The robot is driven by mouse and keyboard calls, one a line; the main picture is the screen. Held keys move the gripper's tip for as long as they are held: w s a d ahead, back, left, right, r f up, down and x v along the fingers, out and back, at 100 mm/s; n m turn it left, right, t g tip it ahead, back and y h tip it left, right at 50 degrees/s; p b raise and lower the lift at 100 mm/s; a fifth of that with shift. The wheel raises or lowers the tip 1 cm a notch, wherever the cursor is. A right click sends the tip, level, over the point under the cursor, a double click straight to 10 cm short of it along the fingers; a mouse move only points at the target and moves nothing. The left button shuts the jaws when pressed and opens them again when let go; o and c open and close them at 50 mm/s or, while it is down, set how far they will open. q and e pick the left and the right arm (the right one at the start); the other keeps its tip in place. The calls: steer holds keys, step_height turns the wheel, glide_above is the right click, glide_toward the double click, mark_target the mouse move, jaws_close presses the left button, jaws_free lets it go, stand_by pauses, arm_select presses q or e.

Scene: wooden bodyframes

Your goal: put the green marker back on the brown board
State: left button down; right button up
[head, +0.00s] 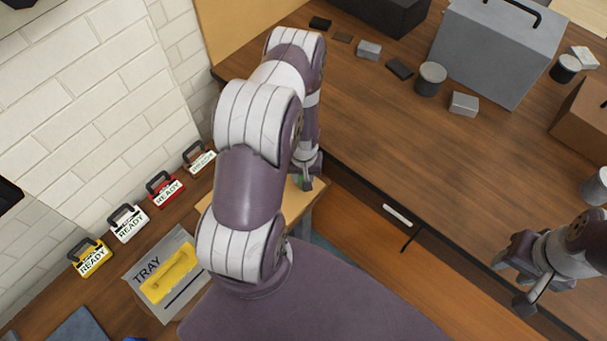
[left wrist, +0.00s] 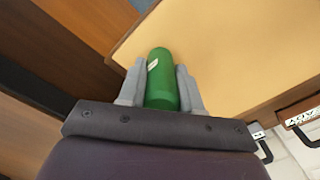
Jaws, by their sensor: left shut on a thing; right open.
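My left gripper (head: 307,172) is shut on a green marker (left wrist: 160,80), a rounded green cylinder with a small white label. In the left wrist view the marker sits between the two grey fingers. In the head view my left arm hides most of this board (head: 297,205). My right gripper (head: 511,283) is open and empty at the lower right, near the wooden table's front edge.
A tray (head: 190,299) with a yellow piece stands at the lower left. Yellow, white, red and brown READY tags (head: 129,225) line the wall. The wooden table (head: 400,150) carries a grey box (head: 495,50), tins and small blocks; its middle is clear.

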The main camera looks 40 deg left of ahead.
arm_select(q)
steer(key=shift+w+f, duration=0.1)
steer(key=shift+f, duration=0.15)
steer(key=c, duration=0.8)
jaws_free()
steer(key=shift+r, duration=0.1)
